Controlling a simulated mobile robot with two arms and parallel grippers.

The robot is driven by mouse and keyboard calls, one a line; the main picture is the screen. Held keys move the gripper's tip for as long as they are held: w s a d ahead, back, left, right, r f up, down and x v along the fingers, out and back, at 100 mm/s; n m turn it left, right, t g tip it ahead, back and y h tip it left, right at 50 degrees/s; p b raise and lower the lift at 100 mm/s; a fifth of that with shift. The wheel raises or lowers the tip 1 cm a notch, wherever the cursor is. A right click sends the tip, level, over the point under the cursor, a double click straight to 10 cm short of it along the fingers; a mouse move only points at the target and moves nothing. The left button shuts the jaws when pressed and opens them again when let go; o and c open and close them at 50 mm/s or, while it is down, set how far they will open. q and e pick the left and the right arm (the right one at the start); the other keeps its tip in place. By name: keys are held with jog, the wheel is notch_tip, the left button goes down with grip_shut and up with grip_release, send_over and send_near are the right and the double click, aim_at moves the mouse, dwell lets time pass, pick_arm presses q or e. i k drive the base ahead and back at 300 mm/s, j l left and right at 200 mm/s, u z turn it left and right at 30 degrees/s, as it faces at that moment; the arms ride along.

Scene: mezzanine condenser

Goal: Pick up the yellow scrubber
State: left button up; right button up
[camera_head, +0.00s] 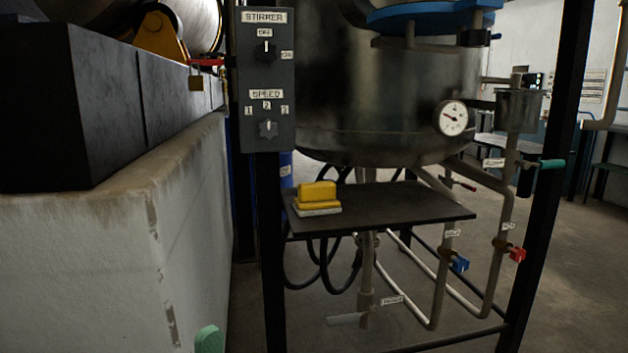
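Neither of my grippers can be clearly made out. A rounded green tip (209,340) shows at the bottom edge, left of the shelf and lower in the picture; I cannot tell what it belongs to.
A stirrer control box (266,80) on a dark post stands just left of and above the shelf. The tank (385,100) hangs over the shelf. A pale wall (100,260) fills the left. Pipes and valves run below and right. The shelf's right side is bare.

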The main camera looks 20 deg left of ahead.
aim_at(314, 198)
jog(key=l+u, duration=0.65)
jog(key=u, duration=0.15)
